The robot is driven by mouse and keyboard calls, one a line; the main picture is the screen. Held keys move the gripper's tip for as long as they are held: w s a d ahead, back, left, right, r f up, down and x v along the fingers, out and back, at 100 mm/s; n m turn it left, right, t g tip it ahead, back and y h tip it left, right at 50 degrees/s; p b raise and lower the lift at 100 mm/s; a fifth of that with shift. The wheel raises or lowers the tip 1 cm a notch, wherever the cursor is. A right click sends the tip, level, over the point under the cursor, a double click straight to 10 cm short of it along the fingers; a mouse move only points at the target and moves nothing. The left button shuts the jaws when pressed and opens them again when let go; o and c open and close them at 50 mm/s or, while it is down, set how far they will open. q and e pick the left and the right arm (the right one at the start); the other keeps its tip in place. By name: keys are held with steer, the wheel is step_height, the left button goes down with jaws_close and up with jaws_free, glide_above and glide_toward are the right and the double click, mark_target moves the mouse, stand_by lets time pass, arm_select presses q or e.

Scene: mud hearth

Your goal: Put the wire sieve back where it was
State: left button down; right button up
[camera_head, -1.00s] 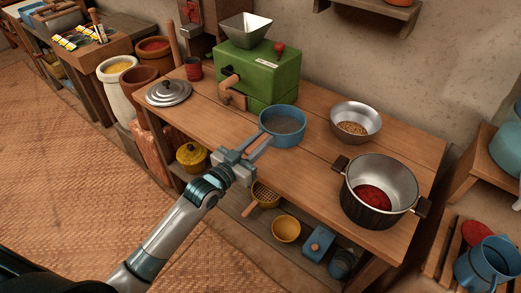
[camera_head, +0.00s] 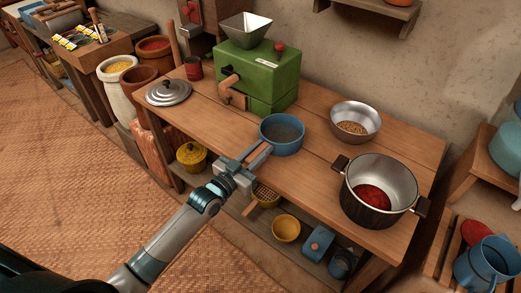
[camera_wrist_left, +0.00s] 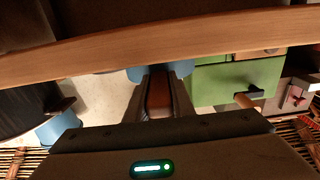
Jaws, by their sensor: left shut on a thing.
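The wire sieve (camera_head: 282,142) is a round blue pan shape with a grey, mesh-like floor and a wooden handle. It is over the middle of the wooden table near the front edge; I cannot tell whether it touches the top. My left gripper (camera_head: 256,156) is shut on its handle, with the sieve level in front of the fingers. In the left wrist view the brown handle sits between the fingers (camera_wrist_left: 158,95), and a bit of the blue sieve (camera_wrist_left: 140,74) shows beyond them. My right gripper is not in view.
A green mill (camera_head: 258,78) stands behind, a steel bowl of grain (camera_head: 355,110) and a large pot (camera_head: 380,180) to the right, a pot lid (camera_head: 168,92) to the left. The lower shelf holds a yellow bowl (camera_head: 286,229) and a yellow strainer (camera_head: 266,195).

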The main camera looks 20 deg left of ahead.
mark_target(247, 163)
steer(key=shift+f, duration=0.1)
arm_select(q)
steer(key=shift+f, duration=0.15)
steer(key=c, duration=1.5)
jaws_free()
steer(key=shift+c, duration=0.2)
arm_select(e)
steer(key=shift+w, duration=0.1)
arm_select(q)
steer(key=shift+r, duration=0.2)
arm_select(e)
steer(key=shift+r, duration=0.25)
arm_select(q)
steer(key=shift+s+a+f, duration=0.15)
steer(key=shift+s+a, duration=0.05)
steer(key=shift+s, duration=0.4)
steer(key=b+v, duration=0.1)
steer(key=v, duration=0.8)
steer(key=shift+s+a, duration=0.15)
steer(key=shift+s, duration=0.2)
steer(key=shift+s+a, duration=0.15)
steer(key=shift+s, duration=0.3)
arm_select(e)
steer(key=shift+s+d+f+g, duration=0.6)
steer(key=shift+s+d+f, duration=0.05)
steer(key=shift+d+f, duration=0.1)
